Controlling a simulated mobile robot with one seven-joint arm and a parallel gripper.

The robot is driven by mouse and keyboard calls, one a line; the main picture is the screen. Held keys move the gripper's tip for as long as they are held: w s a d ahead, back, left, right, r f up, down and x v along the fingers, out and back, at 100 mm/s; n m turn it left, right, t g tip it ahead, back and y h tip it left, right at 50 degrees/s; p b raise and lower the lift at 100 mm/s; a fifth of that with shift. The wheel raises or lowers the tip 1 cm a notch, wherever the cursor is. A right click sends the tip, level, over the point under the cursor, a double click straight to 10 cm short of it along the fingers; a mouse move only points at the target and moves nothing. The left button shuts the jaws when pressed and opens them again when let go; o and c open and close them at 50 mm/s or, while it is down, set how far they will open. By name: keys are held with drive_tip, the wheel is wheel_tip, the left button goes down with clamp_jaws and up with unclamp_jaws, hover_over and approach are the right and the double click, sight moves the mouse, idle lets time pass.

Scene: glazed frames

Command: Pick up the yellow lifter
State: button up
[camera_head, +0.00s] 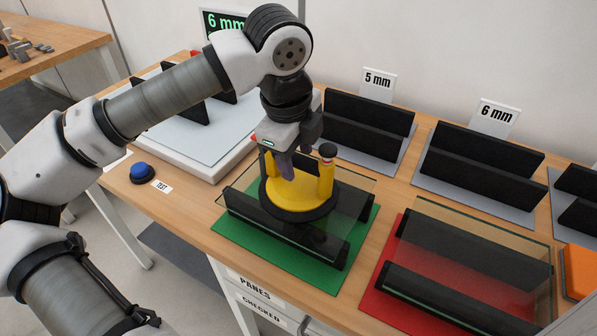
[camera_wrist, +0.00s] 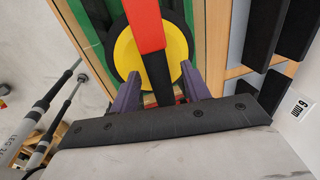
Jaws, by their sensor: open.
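The yellow lifter (camera_head: 292,198) is a round yellow disc with a black rim and upright yellow posts. It sits on a glass pane (camera_head: 352,196) in a black rack on the green mat (camera_head: 318,278). My gripper (camera_head: 286,168) is over the lifter, pointing down, with its purple fingers close to the posts. In the wrist view the lifter's yellow disc (camera_wrist: 122,52) lies beyond my open gripper (camera_wrist: 160,82). A red and black handle bar (camera_wrist: 146,28) runs between the two fingers in that view. I cannot tell whether either finger touches it. My wrist partly hides the handle in the head view.
A red mat (camera_head: 375,300) with another glazed black rack is at right, beside an orange block (camera_head: 579,272). Black racks marked 5 mm (camera_head: 378,84) and 6 mm (camera_head: 495,118) stand behind. A blue button (camera_head: 142,172) and a white platform (camera_head: 185,150) are at left.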

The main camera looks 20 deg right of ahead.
drive_tip(key=shift+w+d+f, duration=0.1)
drive_tip(key=shift+f, duration=0.75)
drive_tip(key=shift+c, duration=0.5)
clamp_jaws()
drive_tip(key=shift+r, duration=0.15)
